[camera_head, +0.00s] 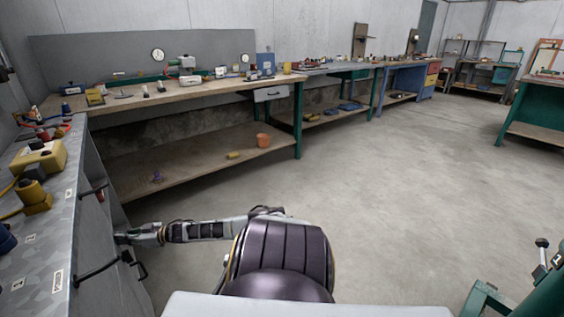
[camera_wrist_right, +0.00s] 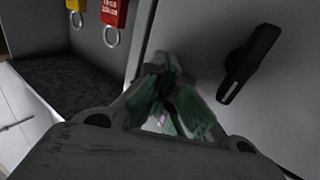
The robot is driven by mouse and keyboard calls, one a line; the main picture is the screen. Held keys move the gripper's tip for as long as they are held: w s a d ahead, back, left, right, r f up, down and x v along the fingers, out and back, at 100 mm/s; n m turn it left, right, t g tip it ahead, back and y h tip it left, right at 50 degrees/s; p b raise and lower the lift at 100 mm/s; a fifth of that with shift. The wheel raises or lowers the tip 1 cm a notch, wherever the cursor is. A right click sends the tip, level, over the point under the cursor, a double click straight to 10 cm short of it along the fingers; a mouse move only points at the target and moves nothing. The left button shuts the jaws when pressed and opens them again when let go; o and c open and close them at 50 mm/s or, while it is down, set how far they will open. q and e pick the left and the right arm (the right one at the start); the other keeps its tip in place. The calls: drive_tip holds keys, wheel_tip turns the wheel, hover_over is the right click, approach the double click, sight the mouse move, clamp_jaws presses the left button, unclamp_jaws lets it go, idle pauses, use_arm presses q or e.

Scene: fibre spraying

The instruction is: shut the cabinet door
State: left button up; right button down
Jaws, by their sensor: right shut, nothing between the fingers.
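The grey cabinet with a speckled metal top (camera_head: 60,205) runs along the left side of the head view. My right arm reaches left across the head view, and its gripper (camera_head: 128,238) is at the cabinet front, near its black handles (camera_head: 97,270). In the right wrist view the gripper (camera_wrist_right: 165,85) is shut and empty, with its fingertips close to a pale grey door panel (camera_wrist_right: 205,40). A black handle (camera_wrist_right: 248,62) sits on that panel, right of the fingers. I cannot tell whether the fingertips touch the panel. My left gripper is out of view.
Left of the panel in the wrist view is an open, dark-floored compartment (camera_wrist_right: 75,85) with red (camera_wrist_right: 76,5) and yellow (camera_wrist_right: 114,14) tagged rings. Yellow devices (camera_head: 42,160) stand on the cabinet top. A long workbench (camera_head: 200,90) lies behind. The concrete floor (camera_head: 400,180) is clear at centre.

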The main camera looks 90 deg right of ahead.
drive_tip(key=shift+w+a+r, duration=0.3)
drive_tip(key=shift+a+r, duration=0.1)
drive_tip(key=shift+s+f, duration=0.3)
drive_tip(key=v, duration=1.2)
drive_tip(key=shift+d, duration=0.4)
idle(0.9)
drive_tip(key=shift+s+d+f, duration=0.1)
idle(0.6)
